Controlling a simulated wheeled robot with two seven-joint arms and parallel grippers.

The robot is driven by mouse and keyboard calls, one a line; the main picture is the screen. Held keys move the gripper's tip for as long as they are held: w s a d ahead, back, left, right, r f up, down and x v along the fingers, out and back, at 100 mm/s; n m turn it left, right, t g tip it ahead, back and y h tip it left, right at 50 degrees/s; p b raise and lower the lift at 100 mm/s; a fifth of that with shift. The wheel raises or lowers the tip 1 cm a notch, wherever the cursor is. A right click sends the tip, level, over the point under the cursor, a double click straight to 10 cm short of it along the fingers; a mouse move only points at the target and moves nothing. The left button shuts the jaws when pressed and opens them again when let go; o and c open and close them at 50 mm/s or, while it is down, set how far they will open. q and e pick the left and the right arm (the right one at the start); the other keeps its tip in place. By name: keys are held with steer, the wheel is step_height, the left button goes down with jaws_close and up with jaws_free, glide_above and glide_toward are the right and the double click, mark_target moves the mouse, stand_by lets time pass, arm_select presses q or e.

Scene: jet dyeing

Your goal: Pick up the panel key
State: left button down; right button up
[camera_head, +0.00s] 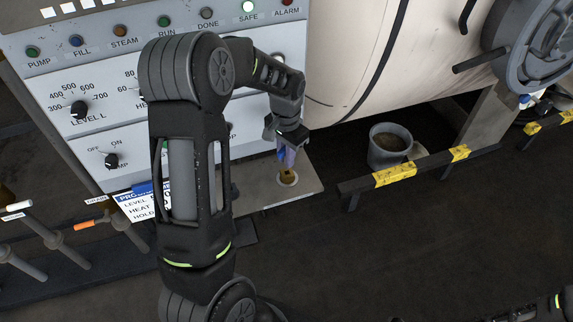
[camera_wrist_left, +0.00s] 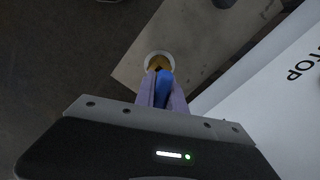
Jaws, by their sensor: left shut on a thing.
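My left gripper (camera_head: 287,158) reaches down in front of the control panel, over a small grey shelf. Its fingers are shut on a blue piece that I take for the panel key (camera_wrist_left: 165,82). In the head view, the blue of the key (camera_head: 281,154) shows between the fingers. A brass-coloured part lies just below the fingertips, inside a pale round ring (camera_head: 288,179) on the shelf. The ring also shows in the left wrist view (camera_wrist_left: 149,60). I cannot tell whether the brass part belongs to the key or touches the shelf.
The control panel (camera_head: 60,71) with lamps and knobs stands behind my left arm. The shelf (camera_head: 312,181) juts out below it. A grey bucket (camera_head: 389,150) stands right of the shelf, behind a yellow-marked rail (camera_head: 394,176). Pipes with handles (camera_head: 85,225) stand at left.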

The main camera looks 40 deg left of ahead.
arm_select(q)
step_height(320, 180, up, 6)
steer(key=shift+f+b, duration=0.15)
steer(key=shift+b, duration=0.15)
stand_by(0.4)
